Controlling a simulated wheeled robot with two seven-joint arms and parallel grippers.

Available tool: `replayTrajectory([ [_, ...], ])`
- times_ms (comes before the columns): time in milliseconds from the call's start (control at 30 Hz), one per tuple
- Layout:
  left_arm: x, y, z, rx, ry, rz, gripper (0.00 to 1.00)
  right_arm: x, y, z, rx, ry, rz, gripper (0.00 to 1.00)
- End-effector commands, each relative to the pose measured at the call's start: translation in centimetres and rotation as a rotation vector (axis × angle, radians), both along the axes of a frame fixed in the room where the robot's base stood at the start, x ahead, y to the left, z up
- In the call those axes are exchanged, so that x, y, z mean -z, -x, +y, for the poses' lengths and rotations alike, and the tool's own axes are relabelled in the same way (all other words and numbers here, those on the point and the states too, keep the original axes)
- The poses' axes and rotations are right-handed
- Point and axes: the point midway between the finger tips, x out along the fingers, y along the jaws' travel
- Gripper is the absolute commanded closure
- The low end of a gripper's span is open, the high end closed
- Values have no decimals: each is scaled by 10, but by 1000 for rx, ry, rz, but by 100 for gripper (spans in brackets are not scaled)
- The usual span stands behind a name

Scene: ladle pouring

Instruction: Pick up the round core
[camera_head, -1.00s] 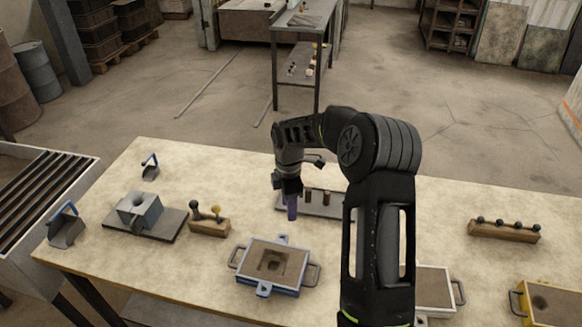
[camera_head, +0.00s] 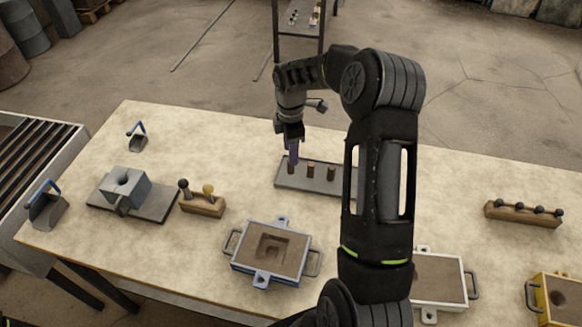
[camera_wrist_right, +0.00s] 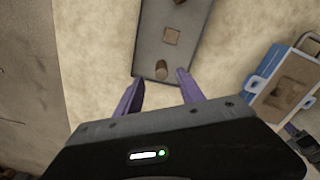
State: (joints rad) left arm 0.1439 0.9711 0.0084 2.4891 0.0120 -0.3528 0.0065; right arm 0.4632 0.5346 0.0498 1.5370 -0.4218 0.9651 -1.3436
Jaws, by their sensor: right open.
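Several small brown cores stand on a grey tray (camera_head: 310,187) in the middle of the table. The leftmost core (camera_head: 291,169) is just below my right gripper (camera_head: 293,158). In the right wrist view, the core (camera_wrist_right: 162,70) nearest my fingers looks round, and the middle core (camera_wrist_right: 171,36) looks square. My right gripper (camera_wrist_right: 160,78) is open, its purple fingers on either side of the round core in that picture. I cannot tell how far above it they are. My left gripper is not in view.
A blue-framed sand mould (camera_head: 270,252) stands in front of the tray, with a white-framed mould (camera_head: 439,278) to its right. A knobbed rack (camera_head: 523,214) is at right.

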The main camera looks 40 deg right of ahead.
Motion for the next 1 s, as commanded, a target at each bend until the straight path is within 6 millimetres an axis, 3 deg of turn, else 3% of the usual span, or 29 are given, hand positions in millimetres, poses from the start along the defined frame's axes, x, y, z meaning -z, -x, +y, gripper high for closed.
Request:
replayTrajectory([
  [67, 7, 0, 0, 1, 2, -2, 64, 10, 0, 0, 0, 0, 0, 54],
  [400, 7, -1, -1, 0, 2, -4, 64, 11, 0, 0, 0, 0, 0, 54],
  [733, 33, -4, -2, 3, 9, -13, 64, 57, 3, 1, -1, 0, 2, 54],
  [1000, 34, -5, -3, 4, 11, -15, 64, 61, 2, 1, 0, 0, 0, 54],
])
